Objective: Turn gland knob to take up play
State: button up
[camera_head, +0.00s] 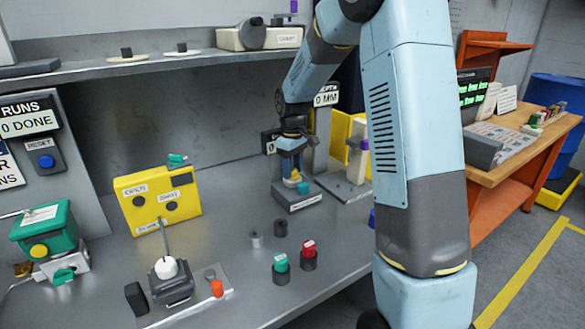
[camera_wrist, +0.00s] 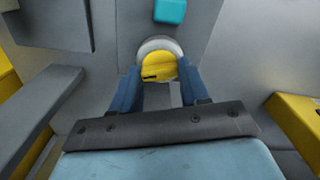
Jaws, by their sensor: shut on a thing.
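The yellow round knob (camera_wrist: 158,65) sits in a pale grey ring in the wrist view, with a short dark mark on its left side. My gripper (camera_wrist: 159,74) has its two blue fingers shut on the knob, one on each side. In the head view my gripper (camera_head: 294,172) points down at the knob (camera_head: 295,179) on a grey labelled fixture base (camera_head: 298,203). The fingers and wrist hide much of the knob there. A teal block (camera_wrist: 169,10) is beyond the knob in the wrist view, and it also shows on the fixture in the head view (camera_head: 303,188).
A yellow box (camera_head: 158,198) and a green-topped unit (camera_head: 43,230) stand at the left. A lever unit (camera_head: 171,282), a green-capped piece (camera_head: 281,266) and a red-capped piece (camera_head: 308,254) stand in front. An upright post (camera_head: 357,160) is close right of the fixture. A shelf (camera_head: 130,68) runs above.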

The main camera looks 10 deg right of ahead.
aim_at(293, 170)
jog(key=m, duration=0.6)
jog(key=shift+w+a+r, duration=0.1)
jog(key=m, duration=0.6)
jog(key=shift+m, duration=0.4)
jog(key=o, duration=1.1)
jog(key=shift+c, duration=0.2)
notch_tip(293, 170, up, 14)
jog(key=shift+f, duration=0.2)
